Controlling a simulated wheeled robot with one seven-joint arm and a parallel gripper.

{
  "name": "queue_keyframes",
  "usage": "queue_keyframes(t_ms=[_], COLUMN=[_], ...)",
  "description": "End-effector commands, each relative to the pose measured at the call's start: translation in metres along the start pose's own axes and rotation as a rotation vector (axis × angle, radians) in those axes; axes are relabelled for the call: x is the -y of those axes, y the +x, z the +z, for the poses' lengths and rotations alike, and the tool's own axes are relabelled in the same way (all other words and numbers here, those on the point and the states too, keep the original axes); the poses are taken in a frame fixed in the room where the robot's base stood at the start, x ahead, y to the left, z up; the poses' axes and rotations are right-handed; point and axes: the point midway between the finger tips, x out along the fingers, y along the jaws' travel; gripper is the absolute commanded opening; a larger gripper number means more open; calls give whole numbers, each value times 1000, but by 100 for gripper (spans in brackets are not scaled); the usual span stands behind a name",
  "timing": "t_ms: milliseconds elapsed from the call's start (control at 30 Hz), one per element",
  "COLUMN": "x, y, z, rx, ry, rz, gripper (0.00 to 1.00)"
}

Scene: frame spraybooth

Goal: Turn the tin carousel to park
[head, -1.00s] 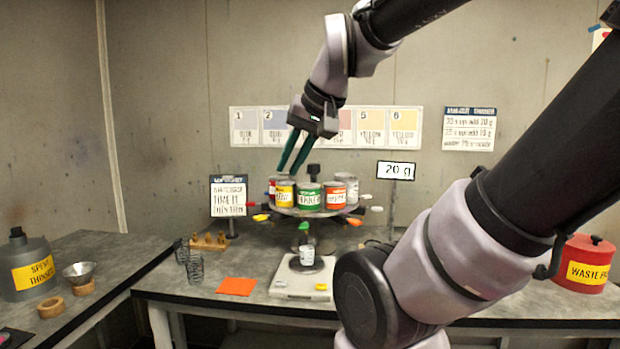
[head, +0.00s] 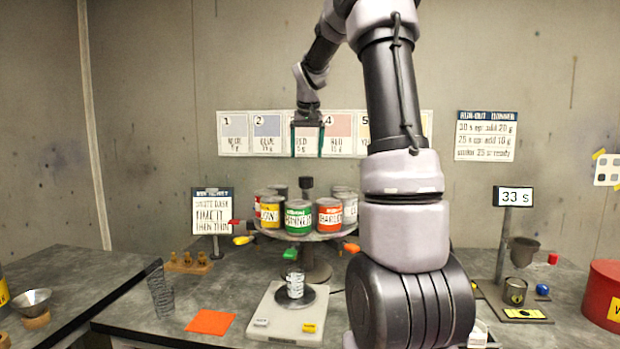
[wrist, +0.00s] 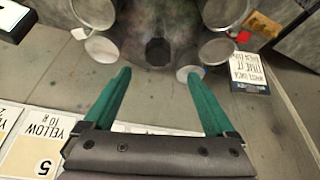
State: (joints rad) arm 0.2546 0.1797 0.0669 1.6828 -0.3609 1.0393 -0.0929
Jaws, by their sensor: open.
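The tin carousel (head: 268,232) is a round grey turntable on a post at the back of the bench, in the head view. It bears a yellow-labelled tin (head: 270,212), a green-labelled tin (head: 298,218), an orange-red-labelled tin (head: 329,215) and others partly hidden behind. Coloured tips stick out around its rim, among them yellow (head: 242,240), green (head: 290,253) and orange (head: 351,247). My gripper (head: 307,156) is open and empty, fingers down, above the carousel and apart from it. In the wrist view, its green fingers (wrist: 160,72) are spread below the dark centre knob (wrist: 158,52) and round tin tops.
A "33 s" display (head: 514,196) stands right, beside a red waste can (head: 606,295). Colour cards (head: 267,134) hang behind.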

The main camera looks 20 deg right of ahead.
Motion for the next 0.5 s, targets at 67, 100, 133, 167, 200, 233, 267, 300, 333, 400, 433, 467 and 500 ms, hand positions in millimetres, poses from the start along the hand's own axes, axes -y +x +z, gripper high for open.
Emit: queue_keyframes(t_ms=[67, 100, 133, 167, 200, 233, 267, 300, 333, 400, 433, 467, 500], x=[-2, -2, -2, -2, -2, -2, -2, -2, -2, -2, -2, -2, -2], y=[6, 9, 12, 15, 21, 26, 31, 38, 44, 58, 64, 70, 77], z=[-4, -5, -5, -4, -4, -4, -3, -3, -3, -3, -3, -3, -3], rx=[3, 3, 3, 4, 6, 6, 7, 7, 7, 7, 6, 6, 7], ry=[-1, -2, -2, -2, -2, -3, -3, -3, -2, -3, -3, -4, -2], rz=[4, 5, 5, 5, 5, 5, 5, 5, 5, 5, 5, 5, 5], gripper=[90, 90, 90, 90, 90, 90, 90, 90, 90, 90, 90, 90, 90])
